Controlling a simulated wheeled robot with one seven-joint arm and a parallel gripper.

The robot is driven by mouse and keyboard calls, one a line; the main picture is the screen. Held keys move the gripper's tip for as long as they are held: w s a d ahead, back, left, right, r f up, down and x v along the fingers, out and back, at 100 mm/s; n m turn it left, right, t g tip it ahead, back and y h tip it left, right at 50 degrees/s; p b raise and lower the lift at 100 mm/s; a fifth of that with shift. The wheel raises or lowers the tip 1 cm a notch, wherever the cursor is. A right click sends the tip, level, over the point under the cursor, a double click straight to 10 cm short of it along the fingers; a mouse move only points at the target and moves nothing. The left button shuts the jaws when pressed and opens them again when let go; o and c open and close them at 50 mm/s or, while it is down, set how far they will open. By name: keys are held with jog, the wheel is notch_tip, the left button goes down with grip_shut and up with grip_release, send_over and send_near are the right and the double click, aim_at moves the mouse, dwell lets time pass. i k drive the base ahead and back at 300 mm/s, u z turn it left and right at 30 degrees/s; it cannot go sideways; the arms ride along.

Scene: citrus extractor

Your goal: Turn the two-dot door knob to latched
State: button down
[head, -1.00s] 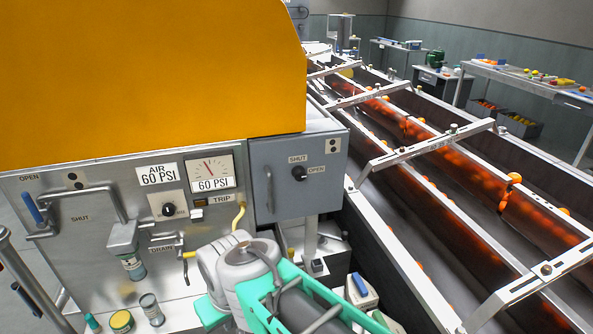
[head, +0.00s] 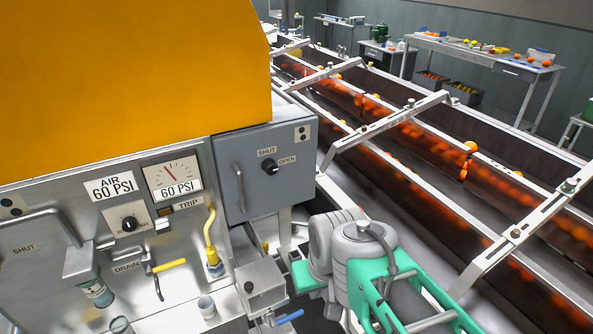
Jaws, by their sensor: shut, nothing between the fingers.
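The two-dot door is the grey cabinet door (head: 245,175) on the machine's right end, with a small two-dot plate (head: 302,133) at its upper right corner. Its round black knob (head: 269,167) sits below the SHUT label (head: 267,151) and left of the OPEN label (head: 287,160). The knob is too small to read its pointer surely. The door looks closed, with a grey bar handle (head: 238,187) on its left. My grey and green arm shows below and right of the door. My gripper is not visible, so its place relative to the knob cannot be told.
A metal box (head: 260,282) with a blue lever (head: 289,317) stands below the door. A yellow hose (head: 210,238) and yellow drain lever (head: 169,265) are to the left. Conveyor rails with crossbars (head: 390,118) and oranges run along the right. Space before the knob looks clear.

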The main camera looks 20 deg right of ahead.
aim_at(269, 165)
jog(key=u, duration=0.1)
jog(key=k, duration=0.5)
jog(key=u, duration=1.3)
jog(key=i, duration=0.5)
